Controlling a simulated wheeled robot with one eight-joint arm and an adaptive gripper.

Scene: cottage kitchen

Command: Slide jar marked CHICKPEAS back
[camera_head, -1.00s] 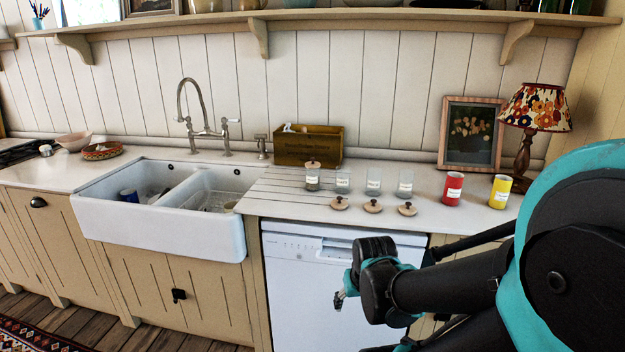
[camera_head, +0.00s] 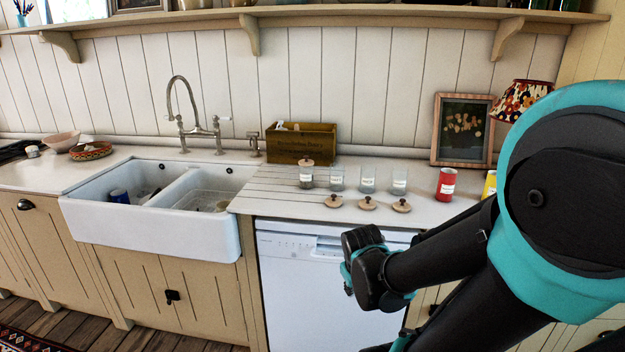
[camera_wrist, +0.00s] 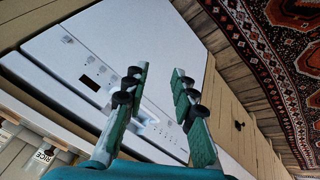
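Several glass jars stand in a row on the counter: a lidded jar (camera_head: 306,175) at the left, then open jars (camera_head: 337,179), (camera_head: 368,180) and (camera_head: 399,182). Each has a white label too small to read in the head view, so I cannot tell which is marked CHICKPEAS. Three wooden lids (camera_head: 367,204) lie in front of them. In the wrist view a jar label reading RICE (camera_wrist: 44,155) shows at the lower left. My gripper (camera_wrist: 160,74) is open and empty, its fingers apart before the white dishwasher front. In the head view its fingers are mostly hidden.
A wooden box (camera_head: 300,143) stands behind the jars. A red can (camera_head: 445,184) and a yellow can (camera_head: 489,185) stand to the right. A white double sink (camera_head: 150,225) is left. The dishwasher (camera_head: 300,290) is below the counter. A shelf (camera_head: 330,16) runs above.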

